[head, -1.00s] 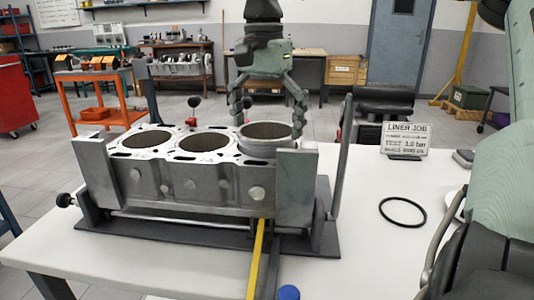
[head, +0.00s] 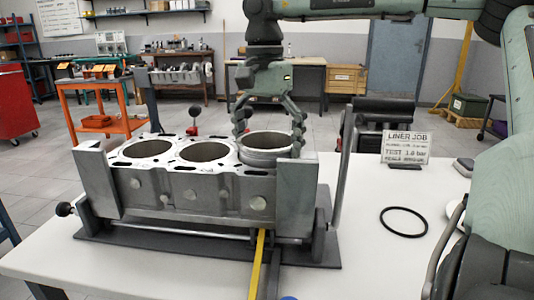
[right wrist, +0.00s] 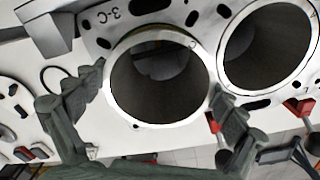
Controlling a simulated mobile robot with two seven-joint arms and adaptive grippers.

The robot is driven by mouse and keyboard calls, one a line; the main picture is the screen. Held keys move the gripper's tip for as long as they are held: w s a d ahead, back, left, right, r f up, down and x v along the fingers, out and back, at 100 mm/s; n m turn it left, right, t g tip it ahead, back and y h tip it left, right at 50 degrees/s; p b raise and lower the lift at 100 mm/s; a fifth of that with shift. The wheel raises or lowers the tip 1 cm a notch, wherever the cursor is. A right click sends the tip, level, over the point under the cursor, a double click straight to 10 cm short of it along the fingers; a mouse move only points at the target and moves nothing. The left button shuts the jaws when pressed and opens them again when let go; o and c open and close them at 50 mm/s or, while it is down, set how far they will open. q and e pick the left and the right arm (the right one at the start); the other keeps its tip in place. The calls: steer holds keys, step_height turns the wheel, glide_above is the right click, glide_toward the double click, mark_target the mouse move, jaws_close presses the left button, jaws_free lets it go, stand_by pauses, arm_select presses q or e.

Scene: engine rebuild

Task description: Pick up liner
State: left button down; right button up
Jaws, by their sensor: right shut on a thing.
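The liner (head: 267,149) is a grey metal ring standing proud of the rightmost bore of the engine block (head: 200,190). In the right wrist view the liner (right wrist: 196,108) is seen from above as a bright rim around a dark bore. My right gripper (head: 269,134) is above the block with its fingers down on either side of the liner and shut on it. In the right wrist view the gripper (right wrist: 157,85) has a finger at each side of the rim. The liner's lower part is hidden in the block. My left gripper is not in view.
The block sits in a dark fixture (head: 120,240) on a white table (head: 375,262). A tall grey handle (head: 341,175) stands close right of the block. A black ring (head: 404,222) and a job sign (head: 406,147) are on the right. The table between handle and ring is clear.

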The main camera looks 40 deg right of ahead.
steer(key=shift+w+r, duration=0.1)
steer(key=shift+r, duration=0.45)
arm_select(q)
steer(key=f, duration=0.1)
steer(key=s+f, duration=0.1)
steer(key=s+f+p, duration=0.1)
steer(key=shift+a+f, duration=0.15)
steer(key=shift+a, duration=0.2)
arm_select(e)
step_height(320, 180, up, 17)
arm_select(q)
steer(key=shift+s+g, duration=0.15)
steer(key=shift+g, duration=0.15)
